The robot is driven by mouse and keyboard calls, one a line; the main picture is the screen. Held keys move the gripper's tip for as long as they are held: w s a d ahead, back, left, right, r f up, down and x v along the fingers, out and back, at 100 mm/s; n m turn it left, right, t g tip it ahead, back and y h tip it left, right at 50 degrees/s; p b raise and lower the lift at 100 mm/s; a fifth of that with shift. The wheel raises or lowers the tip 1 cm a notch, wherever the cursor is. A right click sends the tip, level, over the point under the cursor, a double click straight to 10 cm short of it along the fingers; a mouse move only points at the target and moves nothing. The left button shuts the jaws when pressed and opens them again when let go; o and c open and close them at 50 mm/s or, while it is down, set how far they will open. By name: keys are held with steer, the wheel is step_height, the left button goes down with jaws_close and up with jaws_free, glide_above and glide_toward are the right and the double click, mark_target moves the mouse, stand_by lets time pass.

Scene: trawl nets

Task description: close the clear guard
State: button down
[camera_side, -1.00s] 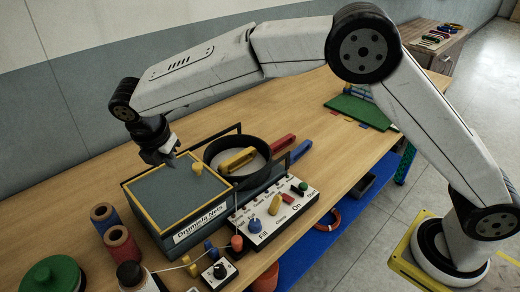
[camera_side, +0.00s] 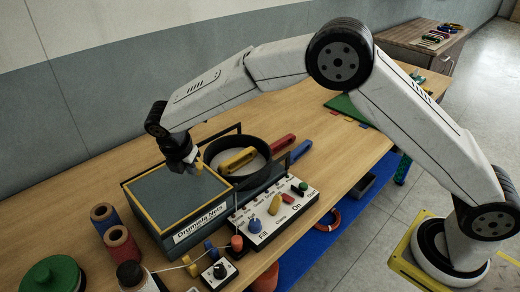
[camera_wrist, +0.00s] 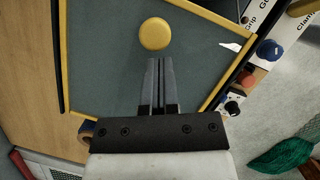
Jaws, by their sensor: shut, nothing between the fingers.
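The clear guard (camera_side: 160,196) is a flat see-through panel with a yellow frame, lying level on the left part of the box labelled with "Nets". In the wrist view its yellow frame (camera_wrist: 210,13) and grey-looking pane fill the middle. A round yellow knob (camera_wrist: 155,33) stands on it; in the side view the knob (camera_side: 199,169) is partly hidden by my gripper. My gripper (camera_side: 190,168) is shut and empty, pointing down beside the knob. In the wrist view my gripper's tips (camera_wrist: 160,62) sit just below the knob; I cannot tell whether they touch it.
Right of the guard, an uncovered black round pan (camera_side: 261,149) holds a yellow piece (camera_side: 237,160), with dark rails beside it. A white control panel (camera_side: 278,227) with knobs and buttons fronts the box. Spools (camera_side: 122,246) stand at left front. Red and blue handles (camera_side: 283,143) lie behind.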

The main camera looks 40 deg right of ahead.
stand_by(0.3)
steer(key=d, duration=2.1)
steer(key=shift+a, duration=0.15)
steer(key=s+a+r, duration=0.3)
steer(key=a+r, duration=0.3)
steer(key=r, duration=0.4)
steer(key=shift+a, duration=0.2)
steer(key=shift+s, duration=0.2)
